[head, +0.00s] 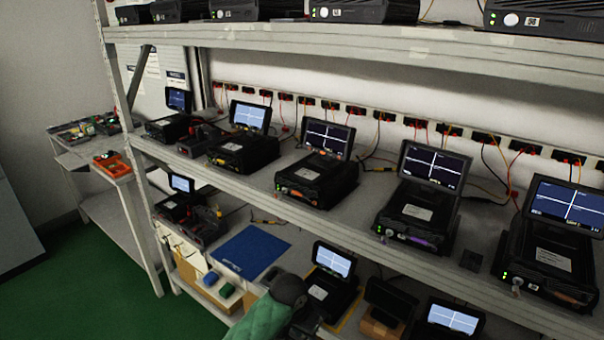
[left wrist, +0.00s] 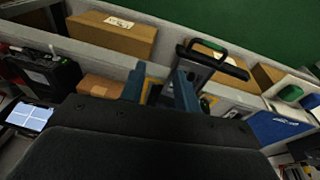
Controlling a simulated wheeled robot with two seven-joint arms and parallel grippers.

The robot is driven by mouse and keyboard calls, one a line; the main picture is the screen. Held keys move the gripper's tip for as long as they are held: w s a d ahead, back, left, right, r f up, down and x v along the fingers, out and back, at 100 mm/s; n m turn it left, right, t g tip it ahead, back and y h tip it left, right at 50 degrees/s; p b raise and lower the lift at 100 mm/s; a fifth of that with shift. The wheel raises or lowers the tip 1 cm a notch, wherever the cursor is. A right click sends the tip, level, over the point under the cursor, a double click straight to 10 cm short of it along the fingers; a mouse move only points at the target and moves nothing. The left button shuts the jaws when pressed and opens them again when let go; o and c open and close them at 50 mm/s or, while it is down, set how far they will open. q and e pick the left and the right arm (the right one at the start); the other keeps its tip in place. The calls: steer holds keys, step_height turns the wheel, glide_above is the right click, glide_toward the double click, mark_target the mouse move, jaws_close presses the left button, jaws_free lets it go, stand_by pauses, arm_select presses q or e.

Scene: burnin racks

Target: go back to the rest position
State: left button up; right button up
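My left gripper (left wrist: 159,72) shows in the left wrist view with its two blue-grey fingers apart. A dark device with a black handle (left wrist: 222,62) lies just beyond and beside the fingers; I cannot tell whether they touch it. In the head view, a green and dark grey part of my left arm reaches over the lower shelf at the bottom, beside a black device with a lit screen (head: 333,262). The left fingers cannot be made out there. My right gripper is in neither view.
The middle shelf (head: 330,228) carries several black devices with screens, wired to a socket strip. On the lower shelf lie a blue mat (head: 250,252) and more devices. An orange tray (head: 112,163) sits on a side bench. Green floor (head: 75,290) is clear at left.

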arm_select(q)
steer(key=s+a+f+n+t+y, duration=0.1)
steer(key=s+a+n, duration=0.1)
steer(key=s+a, duration=1.05)
steer(key=s+a+f+n+t+y, duration=0.1)
steer(key=s+a+n+t, duration=0.15)
steer(key=s+a, duration=1)
steer(key=s+d+f+g, duration=0.1)
steer(key=s+d+f, duration=0.1)
steer(key=f, duration=0.9)
steer(key=s+d+f+g, duration=0.1)
steer(key=s+d+f, duration=0.1)
steer(key=f, duration=1)
steer(key=s+d+f+g, duration=0.1)
steer(key=s+d+f, duration=0.1)
steer(key=f, duration=0.9)
steer(key=shift+s+d+f, duration=0.35)
steer(key=shift+d+f, duration=0.05)
steer(key=shift+d, duration=0.1)
